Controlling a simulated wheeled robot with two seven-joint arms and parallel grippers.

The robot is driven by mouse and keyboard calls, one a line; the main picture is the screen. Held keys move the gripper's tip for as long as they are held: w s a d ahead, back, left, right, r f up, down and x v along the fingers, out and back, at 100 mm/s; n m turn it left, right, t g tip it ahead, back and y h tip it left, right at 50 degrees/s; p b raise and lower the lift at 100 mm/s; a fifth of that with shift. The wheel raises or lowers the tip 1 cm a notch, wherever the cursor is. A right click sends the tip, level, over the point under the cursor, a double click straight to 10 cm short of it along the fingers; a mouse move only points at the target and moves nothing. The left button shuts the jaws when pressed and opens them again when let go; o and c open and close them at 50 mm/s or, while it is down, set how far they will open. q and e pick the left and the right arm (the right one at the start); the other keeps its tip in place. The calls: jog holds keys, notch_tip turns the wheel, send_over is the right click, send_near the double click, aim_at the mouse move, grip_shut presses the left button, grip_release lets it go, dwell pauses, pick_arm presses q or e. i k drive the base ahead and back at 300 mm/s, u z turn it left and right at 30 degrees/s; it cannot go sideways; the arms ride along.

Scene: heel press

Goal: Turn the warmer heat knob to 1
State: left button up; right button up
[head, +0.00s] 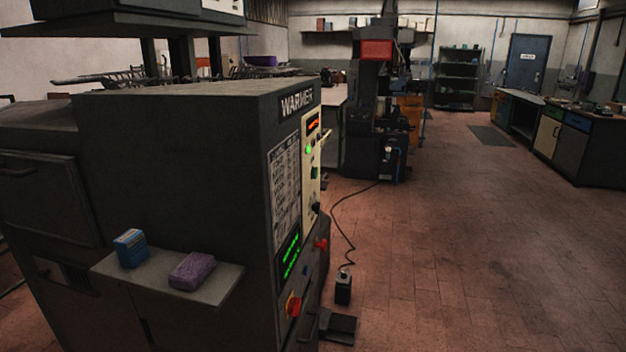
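The warmer (180,150) is a large dark cabinet at the left and centre, labelled WARMER. Its cream control panel (311,165) faces right and shows at a steep angle, with a red lit display (313,123), a green light (309,149) and dark knobs. One dark knob (316,208) sits low on the panel. I cannot tell which knob sets the heat or what it points to. Neither of my grippers is in view.
A side shelf (225,284) juts from the cabinet, holding a blue box (130,248) and a purple block (192,271). A red knob (293,305) sticks out low. A foot pedal (343,288) and cable lie on the floor. Open tiled floor (450,240) lies to the right.

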aim_at(316, 207)
jog(key=z, duration=0.55)
jog(key=i, duration=1.4)
jog(key=u, duration=0.6)
